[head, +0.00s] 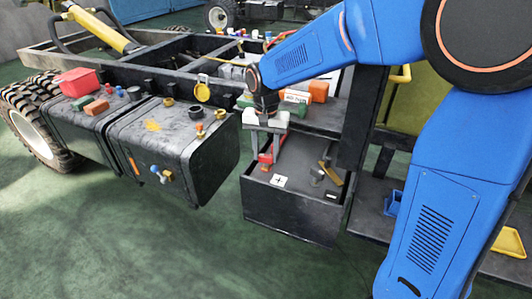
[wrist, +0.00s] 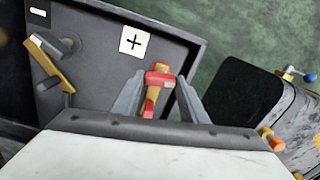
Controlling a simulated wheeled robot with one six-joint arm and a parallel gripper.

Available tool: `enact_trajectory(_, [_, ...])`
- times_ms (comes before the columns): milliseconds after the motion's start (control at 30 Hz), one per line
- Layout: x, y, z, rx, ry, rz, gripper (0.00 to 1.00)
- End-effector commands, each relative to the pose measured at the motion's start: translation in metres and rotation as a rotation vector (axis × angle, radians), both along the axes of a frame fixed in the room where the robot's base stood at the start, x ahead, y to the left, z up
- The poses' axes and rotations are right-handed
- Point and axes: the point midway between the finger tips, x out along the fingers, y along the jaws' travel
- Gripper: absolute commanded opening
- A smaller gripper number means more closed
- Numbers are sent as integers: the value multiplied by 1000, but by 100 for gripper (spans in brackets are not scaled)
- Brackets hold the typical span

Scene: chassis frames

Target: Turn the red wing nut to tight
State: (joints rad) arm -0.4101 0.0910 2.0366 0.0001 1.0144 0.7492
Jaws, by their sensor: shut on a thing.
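The red wing nut (head: 266,158) sits low in the open dark box, below my gripper (head: 265,152). In the wrist view the red wing nut (wrist: 159,78) shows between the two grey fingers of my gripper (wrist: 160,88), with a gold-coloured part beside its stem. The fingers point down and are shut on the wing nut from both sides. The white plus label (wrist: 134,41) is beside it on the box floor. The lower end of the nut is partly hidden, and I cannot tell how tight it is.
A brass bar (head: 331,173) with a grey post stands nearby in the same box, near a minus label (wrist: 38,12). The box walls rise close around my gripper. A black tank (head: 185,150) with small fittings stands to the left. Green floor (head: 150,250) in front is clear.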

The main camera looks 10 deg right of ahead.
Motion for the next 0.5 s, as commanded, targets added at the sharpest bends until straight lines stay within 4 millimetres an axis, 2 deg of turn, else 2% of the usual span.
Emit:
enact_trajectory(433, [1,0,1,1,-3,-11,17])
enact_trajectory(467, [1,0,1,1,-3,-11,41])
enact_trajectory(500, [1,0,1,1,-3,-11,51])
